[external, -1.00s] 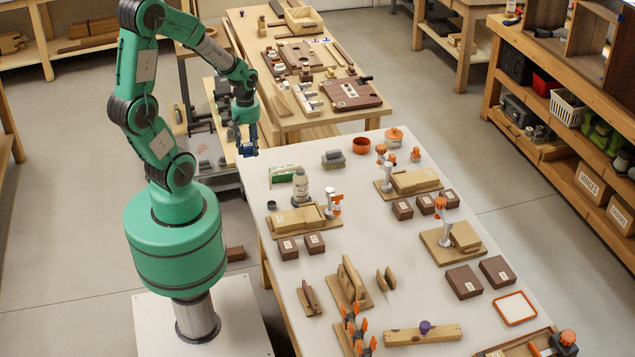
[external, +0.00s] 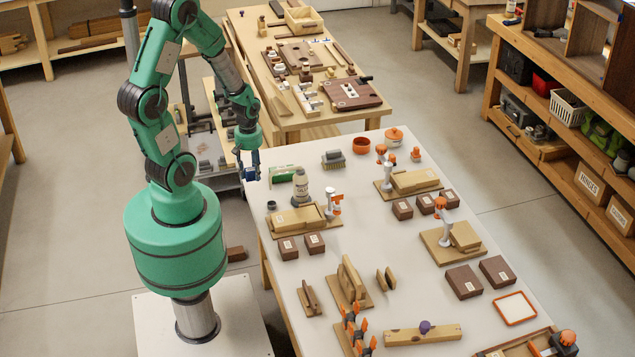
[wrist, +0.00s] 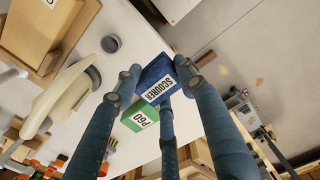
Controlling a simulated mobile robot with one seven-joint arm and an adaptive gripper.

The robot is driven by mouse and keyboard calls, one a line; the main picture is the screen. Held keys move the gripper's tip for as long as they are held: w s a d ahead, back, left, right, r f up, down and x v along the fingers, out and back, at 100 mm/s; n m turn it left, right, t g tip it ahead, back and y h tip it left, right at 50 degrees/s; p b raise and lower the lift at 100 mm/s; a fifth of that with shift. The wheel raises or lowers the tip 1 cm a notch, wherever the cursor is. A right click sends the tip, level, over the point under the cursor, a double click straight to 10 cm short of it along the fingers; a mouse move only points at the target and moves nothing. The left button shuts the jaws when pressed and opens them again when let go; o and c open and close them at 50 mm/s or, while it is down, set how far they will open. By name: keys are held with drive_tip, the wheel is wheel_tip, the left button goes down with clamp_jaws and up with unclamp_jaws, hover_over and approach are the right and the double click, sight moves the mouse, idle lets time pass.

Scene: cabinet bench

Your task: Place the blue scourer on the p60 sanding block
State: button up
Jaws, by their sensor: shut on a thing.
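In the wrist view my gripper (wrist: 155,80) is shut on the blue scourer (wrist: 157,84), which has a white label reading SCOURER. The scourer (external: 251,174) shows as a small blue piece under my fingers in the external view. The green p60 sanding block (external: 283,173) lies on the table just right of my gripper. In the wrist view the p60 block (wrist: 139,118) shows past the scourer, partly hidden by it and my fingers.
A small dark cup (external: 271,205) is nearer, by a wooden fixture (external: 297,219). A grey-topped brush (external: 333,158) lies behind to the right. The table surface (external: 255,192) left of the block is clear.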

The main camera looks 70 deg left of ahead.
drive_tip(key=w+a+b, duration=0.1)
drive_tip(key=w+a, duration=0.1)
drive_tip(key=w, duration=0.2)
drive_tip(key=w+a+f+b, duration=0.1)
drive_tip(key=w+a, duration=0.2)
drive_tip(key=w, duration=0.2)
drive_tip(key=w+a, duration=0.3)
drive_tip(key=w, duration=0.1)
drive_tip(key=shift+w+a+f+b, duration=0.15)
drive_tip(key=shift+w+f+b, duration=0.1)
drive_tip(key=shift+w+b, duration=0.15)
drive_tip(key=shift+f+b, duration=0.65)
drive_tip(key=shift+f, duration=1.1)
drive_tip(key=shift+s+f, duration=0.1)
drive_tip(key=shift+f, duration=0.05)
drive_tip(key=o, duration=1.2)
drive_tip(key=shift+c, duration=0.2)
